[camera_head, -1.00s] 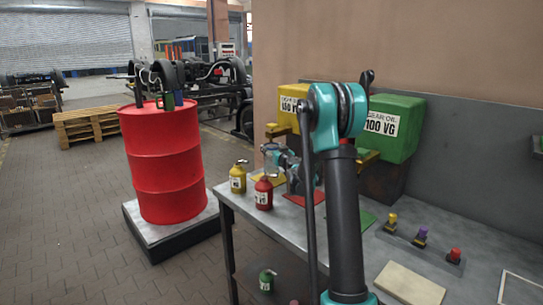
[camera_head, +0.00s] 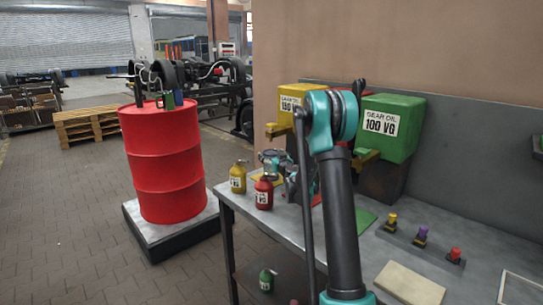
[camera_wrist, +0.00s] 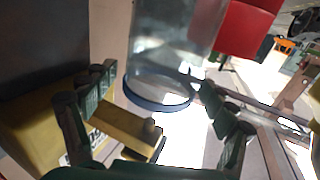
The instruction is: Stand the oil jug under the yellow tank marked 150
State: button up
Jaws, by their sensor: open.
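The yellow tank (camera_head: 294,100), with a label reading 150, stands at the back of the bench, partly behind my arm. It also shows at the lower left of the wrist view (camera_wrist: 30,125) with its yellow tap (camera_wrist: 122,128). A clear vessel with a blue ring (camera_wrist: 160,93), apparently the oil jug, is in the middle of the wrist view. My gripper (camera_wrist: 155,100) is open, with its fingers on either side of the vessel's lower part; I cannot tell if they touch it. In the head view my gripper (camera_head: 275,160) is near the yellow tank's front, partly hidden.
A yellow can (camera_head: 238,178) and a red can (camera_head: 264,192) stand at the bench's left edge. A green tank (camera_head: 388,125) is right of the yellow one. A red tank (camera_wrist: 245,28) shows in the wrist view. A rack of colored knobs (camera_head: 421,240) lies right.

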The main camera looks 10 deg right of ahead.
jog(key=shift+r, duration=0.15)
jog(key=v, duration=1.2)
